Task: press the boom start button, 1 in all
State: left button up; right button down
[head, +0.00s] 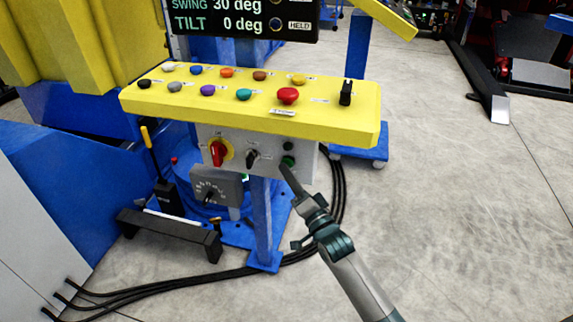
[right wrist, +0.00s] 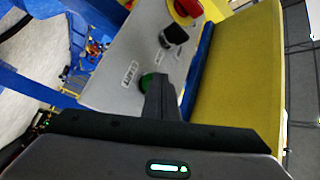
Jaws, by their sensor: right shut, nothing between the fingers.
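A green button (head: 288,161) sits at the right end of the grey lower panel (head: 228,137), under the yellow console. It also shows in the right wrist view (right wrist: 146,80), partly hidden behind my fingers, beside a small label too blurred to read surely. My right gripper (head: 286,170) is shut and empty, with its fingertips at or just in front of the green button. I cannot tell whether they touch it. My left gripper is not in view.
A dark round button (head: 289,146) is just above the green one. A black selector (head: 251,157) and a red rotary switch (head: 217,152) are to the left. The yellow console (head: 340,125) overhangs the panel, with several coloured buttons and a black lever (head: 346,92).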

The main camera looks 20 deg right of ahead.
jog(key=shift+w+d, duration=0.1)
jog(key=shift+w, duration=0.1)
dwell(0.4)
jog(key=shift+s, duration=0.1)
jog(key=shift+s+a+p, duration=0.45)
jog(key=shift+s+p, duration=0.1)
jog(key=shift+s, duration=0.1)
dwell(0.3)
